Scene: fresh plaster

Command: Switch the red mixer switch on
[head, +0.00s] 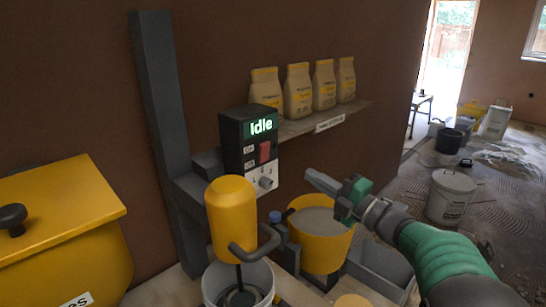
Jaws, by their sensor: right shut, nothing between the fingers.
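The red mixer switch (265,152) is on the front of a dark control box (238,140) on a grey post, left of the picture's middle. The box's lit display (262,126) reads "Idle". A grey knob (266,182) is below the switch. The yellow mixer (232,218) hangs below the box with its paddle in a white bucket (258,277). My right gripper (312,178) is shut and empty, to the right of the switch and a little lower, apart from the box. My left gripper is not in view.
A shelf (345,112) with several yellow-capped bags (298,90) is on the wall behind. A yellow bucket (325,252) of grey material stands below my right gripper. A yellow bin (60,235) is at left. Free room lies between my gripper and the box.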

